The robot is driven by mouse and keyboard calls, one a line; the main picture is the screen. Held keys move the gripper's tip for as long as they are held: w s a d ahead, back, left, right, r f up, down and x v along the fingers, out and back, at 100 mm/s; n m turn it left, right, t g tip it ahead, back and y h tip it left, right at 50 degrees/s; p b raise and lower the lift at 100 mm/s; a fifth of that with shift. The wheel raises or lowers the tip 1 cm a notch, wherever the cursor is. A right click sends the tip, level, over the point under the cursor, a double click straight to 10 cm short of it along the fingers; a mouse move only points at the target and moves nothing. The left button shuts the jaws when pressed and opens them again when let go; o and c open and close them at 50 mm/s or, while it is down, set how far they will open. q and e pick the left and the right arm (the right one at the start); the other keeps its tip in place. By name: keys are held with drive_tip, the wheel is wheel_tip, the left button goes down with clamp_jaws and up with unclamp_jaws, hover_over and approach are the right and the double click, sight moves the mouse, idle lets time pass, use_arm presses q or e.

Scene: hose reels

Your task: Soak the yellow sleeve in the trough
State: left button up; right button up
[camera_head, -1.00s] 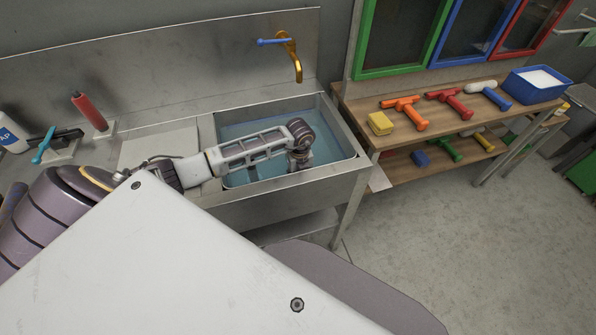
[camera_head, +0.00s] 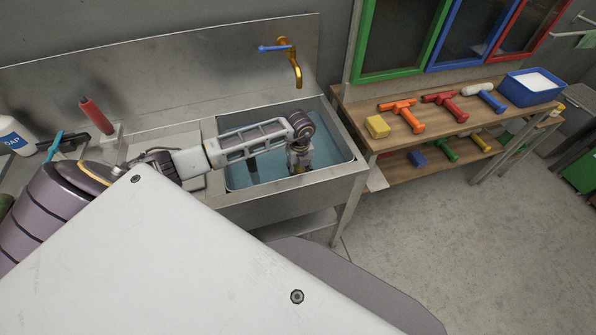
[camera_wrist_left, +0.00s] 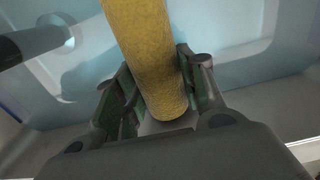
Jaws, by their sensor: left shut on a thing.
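The yellow sleeve (camera_wrist_left: 145,55) is a fuzzy yellow cylinder in the left wrist view. It stands between the two fingers of my left gripper (camera_wrist_left: 155,95), which is shut on it. In the head view my left forearm reaches over the steel trough (camera_head: 336,174), and my left gripper (camera_head: 300,160) points down inside it. Pale blue water (camera_head: 275,168) shows in the trough. The sleeve is largely hidden in the head view, and I cannot tell how deep it is in the water. My right gripper is not in view.
A dark upright pipe (camera_head: 253,170) stands in the trough. A brass tap (camera_head: 296,67) with a blue lever is above. A red roller (camera_head: 96,116) and soap bottle (camera_head: 14,136) are at left. A wooden shelf (camera_head: 355,103) at right holds several coloured tools and a blue tub (camera_head: 530,90).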

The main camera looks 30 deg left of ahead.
use_arm(q)
drive_tip(key=shift+r+p, duration=0.5)
drive_tip(key=shift+r, duration=0.45)
drive_tip(key=shift+r+p, duration=1.25)
drive_tip(key=shift+r, duration=0.5)
drive_tip(key=shift+r+p, duration=0.9)
drive_tip(key=shift+r, duration=0.35)
drive_tip(key=shift+r+p, duration=0.65)
drive_tip(key=shift+r, duration=0.35)
wheel_tip(320, 180, up, 2)
drive_tip(key=shift+r+p, duration=0.1)
drive_tip(key=shift+p, duration=0.65)
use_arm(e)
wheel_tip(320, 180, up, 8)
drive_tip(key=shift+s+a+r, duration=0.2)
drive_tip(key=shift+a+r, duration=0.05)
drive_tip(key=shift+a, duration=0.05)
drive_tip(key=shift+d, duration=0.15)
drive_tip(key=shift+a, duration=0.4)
